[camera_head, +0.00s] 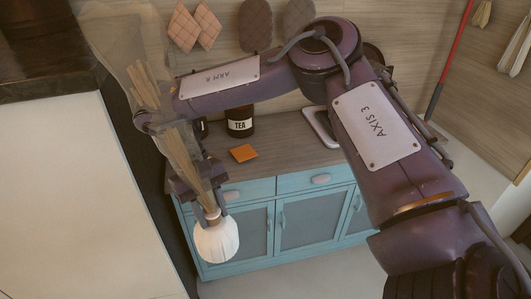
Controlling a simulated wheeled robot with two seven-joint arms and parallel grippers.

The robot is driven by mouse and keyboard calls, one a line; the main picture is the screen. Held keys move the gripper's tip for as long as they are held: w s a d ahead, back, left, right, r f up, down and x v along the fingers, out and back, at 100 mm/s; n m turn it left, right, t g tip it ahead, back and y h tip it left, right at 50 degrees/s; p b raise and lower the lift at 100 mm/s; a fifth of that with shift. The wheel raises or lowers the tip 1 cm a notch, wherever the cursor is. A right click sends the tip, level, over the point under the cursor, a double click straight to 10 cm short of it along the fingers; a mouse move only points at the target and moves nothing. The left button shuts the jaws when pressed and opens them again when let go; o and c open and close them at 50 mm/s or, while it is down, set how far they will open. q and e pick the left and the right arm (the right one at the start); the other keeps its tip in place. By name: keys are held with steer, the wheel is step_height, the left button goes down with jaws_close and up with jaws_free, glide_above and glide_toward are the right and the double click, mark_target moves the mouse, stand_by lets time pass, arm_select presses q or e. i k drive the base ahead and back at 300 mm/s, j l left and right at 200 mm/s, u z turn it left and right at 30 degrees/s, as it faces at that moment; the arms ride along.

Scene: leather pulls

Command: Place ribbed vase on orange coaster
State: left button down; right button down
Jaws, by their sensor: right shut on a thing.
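The white ribbed vase (217,240) hangs below my right gripper (209,214), which is shut on its neck. Dry straw-like stems (183,156) rise from the vase and pass in front of my wrist. In the picture the vase lies over the front of the teal cabinet, below the countertop edge. The orange coaster (243,153) lies flat and bare on the wooden countertop, up and to the right of the vase. My left gripper is not in view.
A dark tea canister (240,124) stands on the countertop (285,153) behind the coaster. A white-framed tray-like item (321,127) lies to the right, partly hidden by my arm. The teal cabinet (275,228) is below. A tall white unit (75,200) with a dark top stands at left.

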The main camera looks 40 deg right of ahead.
mark_target(244, 152)
steer(key=i+j+z, duration=0.1)
steer(key=i+z, duration=0.25)
steer(key=i+j+z, duration=0.1)
steer(key=z, duration=0.2)
steer(key=i+j+z, duration=0.35)
steer(key=i+j, duration=0.25)
steer(key=i+j+z, duration=0.1)
steer(key=j, duration=0.25)
steer(key=i, duration=0.1)
